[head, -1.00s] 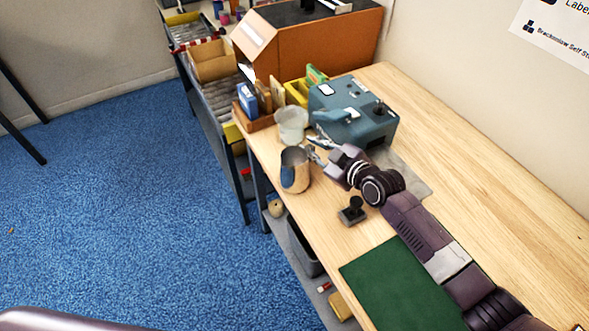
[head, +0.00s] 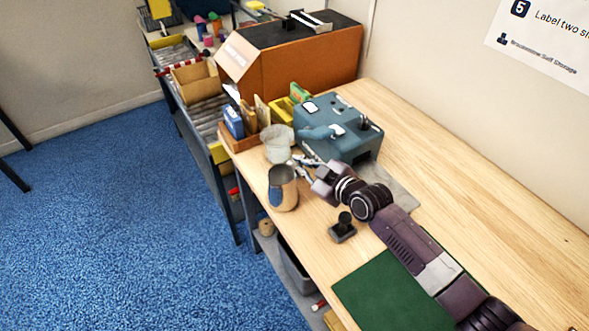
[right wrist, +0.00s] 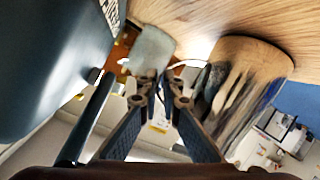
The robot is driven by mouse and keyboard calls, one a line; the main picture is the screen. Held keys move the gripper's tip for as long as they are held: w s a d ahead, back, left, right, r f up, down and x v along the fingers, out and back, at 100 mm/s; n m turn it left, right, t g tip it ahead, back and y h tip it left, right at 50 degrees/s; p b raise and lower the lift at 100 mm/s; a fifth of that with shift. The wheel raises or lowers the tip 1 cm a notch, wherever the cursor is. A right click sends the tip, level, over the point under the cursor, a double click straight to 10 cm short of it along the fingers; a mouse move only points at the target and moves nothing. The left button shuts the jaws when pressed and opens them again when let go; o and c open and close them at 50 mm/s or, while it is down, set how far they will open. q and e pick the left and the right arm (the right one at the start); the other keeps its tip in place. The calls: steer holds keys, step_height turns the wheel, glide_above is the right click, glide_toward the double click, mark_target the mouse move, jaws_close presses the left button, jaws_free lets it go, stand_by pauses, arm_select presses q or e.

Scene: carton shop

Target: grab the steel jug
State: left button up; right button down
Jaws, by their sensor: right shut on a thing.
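The steel jug (head: 283,190) is near the left edge of the wooden bench in the head view, upright. It also fills the right of the right wrist view (right wrist: 248,85), its shiny wall reflecting the room. My right gripper (head: 297,166) is beside the jug on its right side. In the right wrist view its fingers (right wrist: 166,82) are close together next to the jug, shut on what looks like its thin curved handle. The exact contact is partly hidden by the fingers. My left gripper is not in view.
A cloudy pale container (head: 278,144) stands just behind the jug. A blue-grey machine (head: 345,135) is close to my right gripper. A black stamp (head: 343,228) and a green mat (head: 385,295) lie nearer. The bench is clear at right.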

steer(key=shift+r, duration=0.15)
steer(key=shift+r+b, duration=0.4)
steer(key=shift+r, duration=0.8)
steer(key=s+a+b, duration=0.4)
steer(key=s+a, duration=0.6)
steer(key=a, duration=0.5)
steer(key=shift+r, duration=0.4)
steer(key=shift+r, duration=0.1)
stand_by(1.1)
